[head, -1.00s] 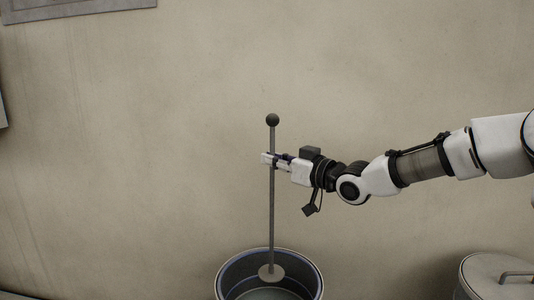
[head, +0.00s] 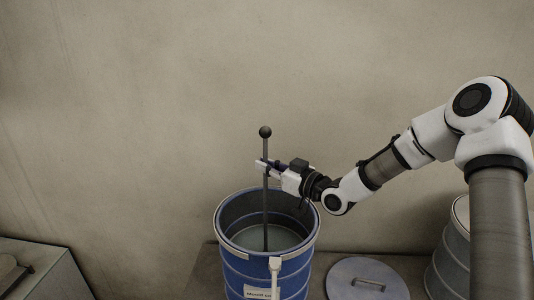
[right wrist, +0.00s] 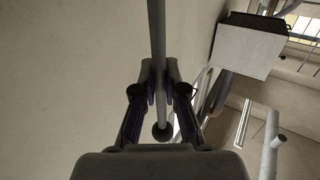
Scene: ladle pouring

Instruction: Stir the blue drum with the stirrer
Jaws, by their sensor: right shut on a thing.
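The blue drum (head: 232,269) stands open at the lower middle of the head view, with grey liquid inside. The stirrer (head: 266,205) is a thin dark rod with a ball on top. It stands nearly upright in the drum, and its lower end is hidden in the liquid. My right gripper (head: 263,167) is shut on the stirrer's rod, above the drum rim and below the ball. In the right wrist view the rod (right wrist: 157,60) runs between the fingers. My left gripper is not in view.
A grey drum (head: 440,262) stands farther right. A grey box-like surface (head: 50,270) is at the lower left. A pale handle-like piece (head: 275,266) stands at the drum's front rim. The wall is behind.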

